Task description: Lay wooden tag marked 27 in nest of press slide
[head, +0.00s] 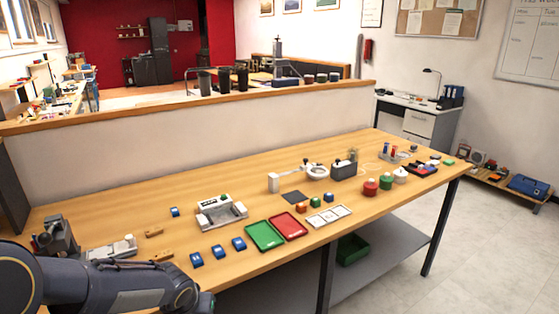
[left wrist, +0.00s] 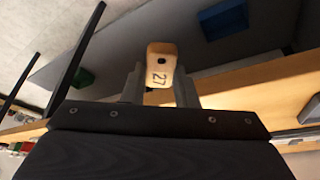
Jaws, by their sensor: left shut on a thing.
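The wooden tag marked 27 (left wrist: 161,52) is pale, with a dark hole and rounded corners, and shows in the left wrist view. My left gripper (left wrist: 159,78) is shut on its lower part, and its upper part sticks out past the fingers. In the head view my left arm comes in at the lower left, and its gripper and the tag are not visible. A dark grey press-like machine (head: 58,236) stands at the left end of the table. A light grey low unit (head: 118,248) sits beside it, partly behind my arm. I cannot make out the nest. My right gripper is not in view.
Two small wooden pieces (head: 162,256) and several blue blocks (head: 196,259) lie near my arm. A white device with a green button (head: 220,212) stands mid-table. Green (head: 263,237) and red (head: 290,227) trays lie to its right. Bare tabletop lies behind the small pieces.

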